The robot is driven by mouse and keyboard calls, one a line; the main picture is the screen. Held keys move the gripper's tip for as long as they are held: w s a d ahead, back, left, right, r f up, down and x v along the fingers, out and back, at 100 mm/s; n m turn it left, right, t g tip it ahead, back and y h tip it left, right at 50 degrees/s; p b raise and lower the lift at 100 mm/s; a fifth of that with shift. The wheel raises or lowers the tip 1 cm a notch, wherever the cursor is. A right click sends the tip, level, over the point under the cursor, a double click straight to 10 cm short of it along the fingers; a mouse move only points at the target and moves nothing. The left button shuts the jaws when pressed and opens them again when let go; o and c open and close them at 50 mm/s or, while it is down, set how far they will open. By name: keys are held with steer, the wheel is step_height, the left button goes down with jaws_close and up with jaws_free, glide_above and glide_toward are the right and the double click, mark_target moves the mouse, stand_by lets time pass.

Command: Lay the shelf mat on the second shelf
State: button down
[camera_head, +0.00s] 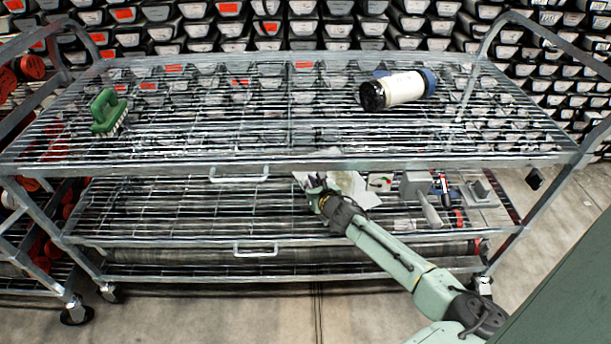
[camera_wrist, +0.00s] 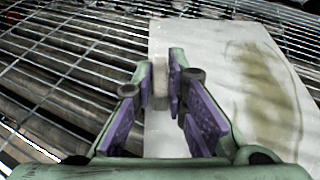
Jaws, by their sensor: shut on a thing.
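The shelf mat (camera_head: 352,184) is a pale, flat sheet at the middle of the cart's second shelf (camera_head: 150,212), seen below the front edge of the top shelf. In the wrist view the mat (camera_wrist: 215,60) is whitish with a brownish-green stain and lies over the wires, filling the right part of the picture. My gripper (camera_head: 313,181) reaches in between the two shelves. In the wrist view its purple-padded fingers (camera_wrist: 161,84) are shut on a small beige, block-like part at the mat's left edge. The mat's far side is partly hidden in the head view.
The second shelf's left half is bare wire. The top shelf above holds a green brush (camera_head: 107,112) and a white jar (camera_head: 404,88).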

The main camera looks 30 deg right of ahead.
steer(key=w, duration=0.1)
steer(key=w+d, duration=0.1)
steer(key=w, duration=0.1)
steer(key=w+d, duration=0.1)
steer(key=w, duration=0.1)
steer(key=shift+w+d+f, duration=0.2)
steer(key=shift+f, duration=0.05)
steer(key=shift+f+p, duration=0.65)
steer(key=shift+f, duration=1.05)
steer(key=shift+f, duration=0.2)
steer(key=c, duration=1.6)
jaws_free()
steer(key=shift+r, duration=0.2)
steer(key=b+v, duration=0.1)
steer(key=v, duration=1.1)
steer(key=shift+d+f, duration=0.1)
